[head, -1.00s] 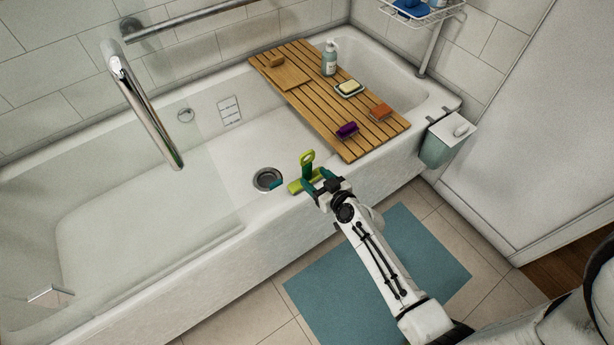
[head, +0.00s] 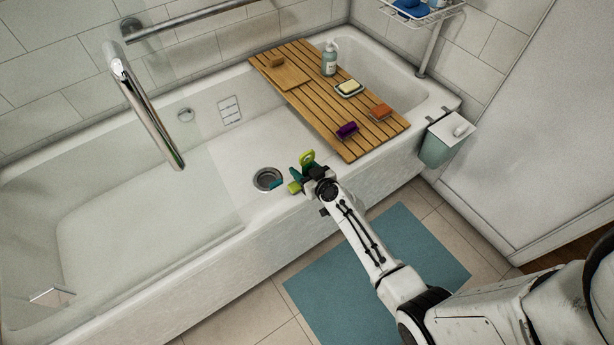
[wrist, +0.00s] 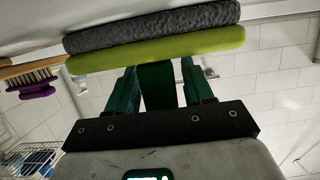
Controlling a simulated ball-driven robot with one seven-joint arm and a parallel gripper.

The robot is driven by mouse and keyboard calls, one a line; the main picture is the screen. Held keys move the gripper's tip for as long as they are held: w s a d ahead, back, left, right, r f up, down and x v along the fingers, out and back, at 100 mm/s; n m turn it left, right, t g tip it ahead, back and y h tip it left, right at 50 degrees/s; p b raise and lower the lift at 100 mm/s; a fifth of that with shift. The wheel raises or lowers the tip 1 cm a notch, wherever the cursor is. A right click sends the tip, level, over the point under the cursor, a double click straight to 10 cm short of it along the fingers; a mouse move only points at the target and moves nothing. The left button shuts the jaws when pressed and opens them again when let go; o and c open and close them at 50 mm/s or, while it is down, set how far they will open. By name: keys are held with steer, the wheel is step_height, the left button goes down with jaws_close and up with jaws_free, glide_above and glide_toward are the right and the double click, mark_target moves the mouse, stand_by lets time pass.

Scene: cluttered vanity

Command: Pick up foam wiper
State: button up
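The foam wiper (head: 295,187) has a lime-green bar, a dark green neck and a lime loop handle (head: 307,158) that points up. It is at the tub's front wall, beside the drain. In the wrist view its lime bar and dark grey foam pad (wrist: 150,33) lie across the top, with the dark green neck (wrist: 158,87) below. My gripper (head: 311,176) is at the wiper and partly hides it in the head view. Its two green fingers (wrist: 160,75) stand on either side of the neck. A narrow gap shows beside the right finger; contact on the left is unclear.
A slatted wooden bath tray (head: 318,98) spans the tub, holding a purple brush (head: 347,130), an orange brush (head: 381,111), soap (head: 349,87) and a pump bottle (head: 329,58). The drain (head: 267,179) is left of the wiper. The tub's left part is clear.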

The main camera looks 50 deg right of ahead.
mark_target(309, 166)
jaws_close()
steer(key=shift+r, duration=0.1)
steer(key=shift+r+p, duration=0.4)
steer(key=shift+r, duration=0.05)
steer(key=r+p, duration=0.2)
steer(key=r, duration=0.1)
steer(key=shift+s+a+r+p, duration=0.1)
steer(key=shift+s+p, duration=0.2)
steer(key=shift+s, duration=0.05)
steer(key=s+a+r+p, duration=0.1)
steer(key=s+a+r, duration=0.2)
steer(key=s+r, duration=0.5)
steer(key=v, duration=0.4)
steer(key=shift+s+d+f+p, duration=0.2)
steer(key=shift+s+p, duration=0.15)
steer(key=shift+s, duration=0.2)
